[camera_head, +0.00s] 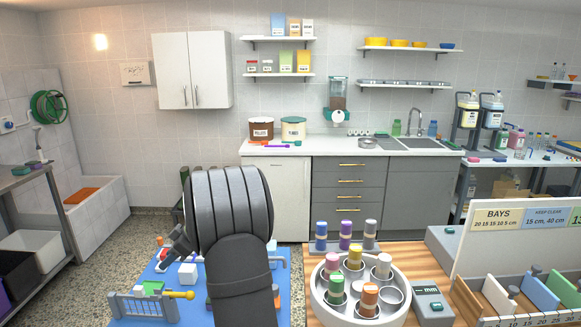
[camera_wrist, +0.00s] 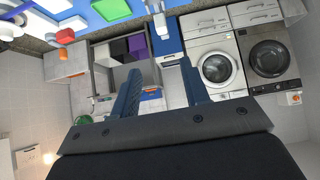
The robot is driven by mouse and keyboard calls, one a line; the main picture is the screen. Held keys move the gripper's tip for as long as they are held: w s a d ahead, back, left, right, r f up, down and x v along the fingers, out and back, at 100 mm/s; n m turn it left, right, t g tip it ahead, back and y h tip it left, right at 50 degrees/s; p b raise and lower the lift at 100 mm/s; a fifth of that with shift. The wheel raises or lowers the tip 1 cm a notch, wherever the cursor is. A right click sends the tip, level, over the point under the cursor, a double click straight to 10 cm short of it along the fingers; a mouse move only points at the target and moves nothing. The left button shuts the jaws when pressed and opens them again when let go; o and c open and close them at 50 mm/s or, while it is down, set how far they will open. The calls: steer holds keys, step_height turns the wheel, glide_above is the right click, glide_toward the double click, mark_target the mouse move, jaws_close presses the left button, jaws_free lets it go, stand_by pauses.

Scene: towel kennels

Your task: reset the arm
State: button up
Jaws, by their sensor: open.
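My arm rises large and dark in the middle of the head view, over the blue mat (camera_head: 284,290). My gripper (camera_wrist: 160,65) shows in the wrist view as two blue fingers spread well apart, with nothing between them. The wrist view is turned, with the mat's objects along its top edge and washing machines beyond the fingers.
On the mat are a grey rack (camera_head: 142,306), a white cube (camera_head: 188,273) and several small pieces. To the right stand a round white tray (camera_head: 318,300) of coloured rolls, a grey meter (camera_head: 432,305) and a bay divider (camera_head: 478,300). Floor shows at the left.

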mark_target(138, 289)
steer(key=x, duration=1.8)
steer(key=shift+s, duration=0.15)
steer(key=shift+s+d+r+m+t, duration=0.2)
steer(key=shift+s+m+t, duration=0.1)
steer(key=shift+s+m, duration=0.15)
steer(key=shift+m, duration=0.25)
